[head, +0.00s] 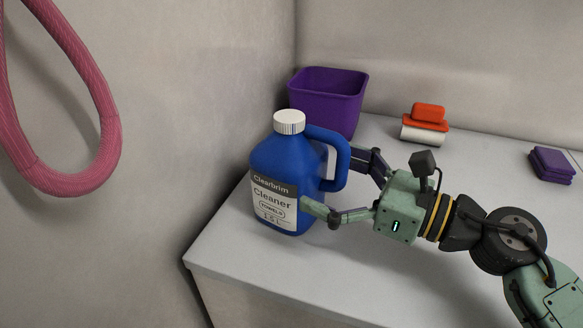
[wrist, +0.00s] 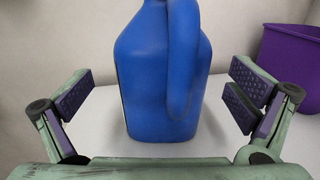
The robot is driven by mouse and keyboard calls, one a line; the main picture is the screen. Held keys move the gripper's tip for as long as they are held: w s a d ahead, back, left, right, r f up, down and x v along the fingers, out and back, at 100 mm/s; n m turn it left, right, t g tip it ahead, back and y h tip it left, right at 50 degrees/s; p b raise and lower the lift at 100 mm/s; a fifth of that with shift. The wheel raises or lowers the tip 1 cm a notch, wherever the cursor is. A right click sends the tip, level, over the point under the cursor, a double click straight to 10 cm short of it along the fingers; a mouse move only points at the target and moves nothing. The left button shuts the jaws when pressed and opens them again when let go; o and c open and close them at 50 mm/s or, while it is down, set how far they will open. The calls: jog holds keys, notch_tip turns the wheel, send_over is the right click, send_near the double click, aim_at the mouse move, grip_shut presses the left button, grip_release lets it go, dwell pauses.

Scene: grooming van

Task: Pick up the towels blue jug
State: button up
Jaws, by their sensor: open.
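The blue jug (head: 290,165) stands upright on the counter near its left corner. It has a white cap, a handle on its right side and a label reading "Clearbrim Cleaner" and "TOWELS". My gripper (head: 338,188) is open at the jug's right side, with one finger in front of the jug and the other behind the handle. In the wrist view the jug (wrist: 152,80) stands between the spread fingers of my gripper (wrist: 160,105), with visible gaps on both sides. The handle faces the wrist camera.
A purple bin (head: 335,98) stands right behind the jug, and also shows at the right of the wrist view (wrist: 292,60). An orange and white item (head: 425,125) and folded purple cloths (head: 552,165) lie further right on the counter (head: 235,245). A pink hose (head: 75,180) hangs at left.

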aim_at(319, 171)
jog(key=p+x, duration=0.3)
jog(key=x, duration=0.1)
jog(key=shift+w+a+r, duration=0.1)
jog(key=shift+w+a, duration=0.35)
jog(key=shift+a, duration=0.1)
jog(key=shift+d, duration=0.1)
jog(key=c, duration=1.7)
jog(key=shift+w, duration=0.1)
jog(key=shift+c, duration=0.5)
